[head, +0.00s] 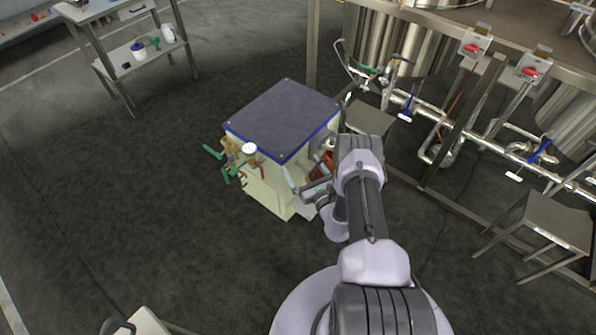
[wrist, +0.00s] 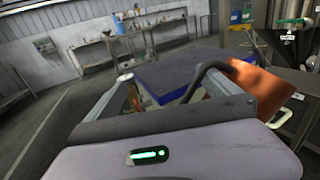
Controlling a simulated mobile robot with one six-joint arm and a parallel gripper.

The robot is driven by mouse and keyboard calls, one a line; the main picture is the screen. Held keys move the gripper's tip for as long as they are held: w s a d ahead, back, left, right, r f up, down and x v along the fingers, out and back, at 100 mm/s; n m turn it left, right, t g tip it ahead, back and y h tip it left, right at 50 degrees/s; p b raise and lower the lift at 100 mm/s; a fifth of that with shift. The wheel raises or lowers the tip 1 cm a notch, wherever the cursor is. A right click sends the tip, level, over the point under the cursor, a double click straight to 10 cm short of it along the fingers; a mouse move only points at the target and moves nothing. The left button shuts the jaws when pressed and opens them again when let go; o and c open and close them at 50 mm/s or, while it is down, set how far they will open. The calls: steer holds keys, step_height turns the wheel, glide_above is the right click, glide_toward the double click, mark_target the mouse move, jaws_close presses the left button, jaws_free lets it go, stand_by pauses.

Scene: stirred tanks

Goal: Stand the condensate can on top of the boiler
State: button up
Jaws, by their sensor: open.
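The boiler is a cream box with a dark blue-edged top (head: 285,112); the top is bare and also shows in the wrist view (wrist: 172,76). An orange body, apparently the condensate can (head: 323,163), is beside the boiler's right side, partly hidden by my arm. In the wrist view the orange can (wrist: 262,88) is at the right, with a dark curved bar, perhaps its handle, at its left edge. My gripper (head: 305,194) is low at the boiler's near right side. Its jaws (wrist: 158,92) are open; whether the bar lies between them is unclear.
Valves with green handles (head: 228,172) and a white-faced gauge (head: 249,148) stick out at the boiler's left. Steel tanks and piping (head: 432,112) stand at the right, with a stool (head: 540,222). A shelf table (head: 140,55) is at the back left. The left floor is clear.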

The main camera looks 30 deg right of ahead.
steer(key=shift+s, duration=0.35)
steer(key=shift+w, duration=0.1)
steer(key=shift+c, duration=0.9)
jaws_close()
